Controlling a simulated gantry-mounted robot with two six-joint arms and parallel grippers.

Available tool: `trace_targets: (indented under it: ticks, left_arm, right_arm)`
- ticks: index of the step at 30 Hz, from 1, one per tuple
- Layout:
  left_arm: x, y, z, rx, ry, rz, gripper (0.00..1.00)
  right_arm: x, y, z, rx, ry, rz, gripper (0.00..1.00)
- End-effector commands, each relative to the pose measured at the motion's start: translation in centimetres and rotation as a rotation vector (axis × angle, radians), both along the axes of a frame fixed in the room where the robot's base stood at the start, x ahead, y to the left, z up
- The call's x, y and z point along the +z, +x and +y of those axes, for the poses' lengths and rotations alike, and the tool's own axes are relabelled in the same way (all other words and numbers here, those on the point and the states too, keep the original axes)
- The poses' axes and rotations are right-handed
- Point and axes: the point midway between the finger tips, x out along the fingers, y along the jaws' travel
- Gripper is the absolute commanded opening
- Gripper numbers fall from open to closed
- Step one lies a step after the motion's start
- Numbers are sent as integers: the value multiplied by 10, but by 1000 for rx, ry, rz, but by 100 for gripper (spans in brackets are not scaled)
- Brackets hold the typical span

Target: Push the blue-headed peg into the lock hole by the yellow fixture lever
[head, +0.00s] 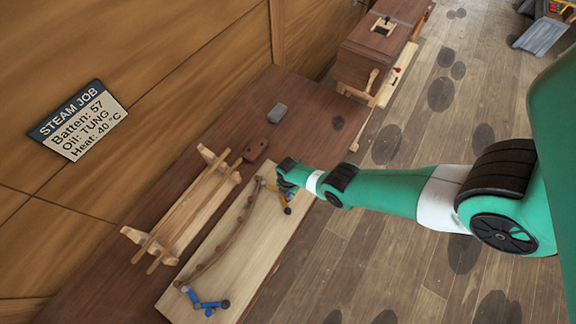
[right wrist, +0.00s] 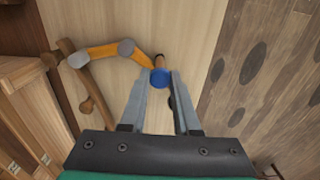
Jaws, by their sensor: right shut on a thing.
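My right gripper (head: 285,186) reaches over the pale board from the right in the head view. In the right wrist view its two grey fingers (right wrist: 160,84) are closed in on the blue-headed peg (right wrist: 160,78), with the round blue head facing the camera between the fingertips. The yellow fixture lever (right wrist: 104,52) has jointed links and runs from a curved wooden strip to just beyond the peg. It also shows beside the gripper in the head view (head: 273,188). The lock hole is hidden; I cannot tell how deep the peg sits. My left gripper is not in view.
The curved wooden batten (head: 222,247) lies along the pale board (head: 256,238). A blue lever fixture (head: 206,303) sits at its near end. A wooden rack (head: 188,212), a brown block (head: 256,150) and a grey block (head: 277,113) stand on the bench to the left and behind.

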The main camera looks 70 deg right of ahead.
Motion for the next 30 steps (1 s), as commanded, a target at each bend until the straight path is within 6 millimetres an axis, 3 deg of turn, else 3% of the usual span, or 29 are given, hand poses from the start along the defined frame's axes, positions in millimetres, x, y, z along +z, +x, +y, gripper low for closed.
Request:
trace_targets:
  ticks: [30]
  left_arm:
    - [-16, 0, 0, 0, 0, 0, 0]
  right_arm:
    - [-16, 0, 0, 0, 0, 0, 0]
